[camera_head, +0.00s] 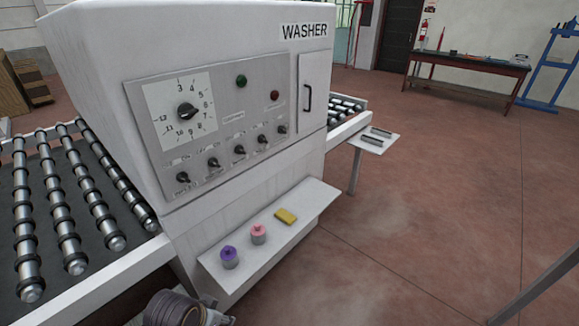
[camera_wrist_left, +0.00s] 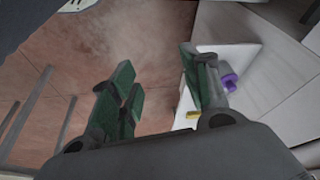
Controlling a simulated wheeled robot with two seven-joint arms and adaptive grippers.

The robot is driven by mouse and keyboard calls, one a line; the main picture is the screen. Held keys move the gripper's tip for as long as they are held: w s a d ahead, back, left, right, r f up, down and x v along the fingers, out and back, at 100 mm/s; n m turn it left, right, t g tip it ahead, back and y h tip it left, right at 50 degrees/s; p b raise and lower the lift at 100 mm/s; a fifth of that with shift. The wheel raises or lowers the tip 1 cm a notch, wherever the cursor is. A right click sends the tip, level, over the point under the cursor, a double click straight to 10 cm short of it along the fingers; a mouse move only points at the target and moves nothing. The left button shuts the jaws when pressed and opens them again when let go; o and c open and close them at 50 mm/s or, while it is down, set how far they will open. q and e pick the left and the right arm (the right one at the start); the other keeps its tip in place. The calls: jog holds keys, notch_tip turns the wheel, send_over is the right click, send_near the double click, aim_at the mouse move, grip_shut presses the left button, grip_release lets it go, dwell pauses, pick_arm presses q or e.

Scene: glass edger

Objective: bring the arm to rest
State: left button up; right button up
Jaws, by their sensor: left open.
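In the wrist view my left gripper (camera_wrist_left: 156,68) is open, its two green-padded fingers apart with nothing between them. Beyond it the wrist view shows the red floor and the white shelf (camera_wrist_left: 248,60) of the washer, with a purple-topped container (camera_wrist_left: 228,80) just past the right finger. In the head view only a grey part of my left arm shows at the bottom edge, in front of the washer (camera_head: 240,150) and below its shelf (camera_head: 312,205). My right gripper is not in view.
A roller conveyor (camera_head: 65,205) is at the left. The floor (camera_head: 420,220) at right is mostly clear.

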pick_arm(q)
jog(key=shift+s+a+n+y, duration=0.5)
jog(key=shift+s+a+n, duration=0.75)
jog(key=shift+a+n, duration=0.35)
notch_tip(320, 180, down, 34)
jog(key=s+g, duration=0.2)
jog(key=s, duration=0.1)
jog(key=s+a+f, duration=0.2)
jog(key=s+f, duration=0.8)
jog(key=s, duration=0.1)
jog(key=s+a+f+b, duration=0.1)
jog(key=s+a+f, duration=0.1)
jog(key=s+f, duration=0.8)
jog(key=shift+s+f+m+g, duration=0.2)
jog(key=shift+s+m+g, duration=0.2)
jog(key=shift+s, duration=0.05)
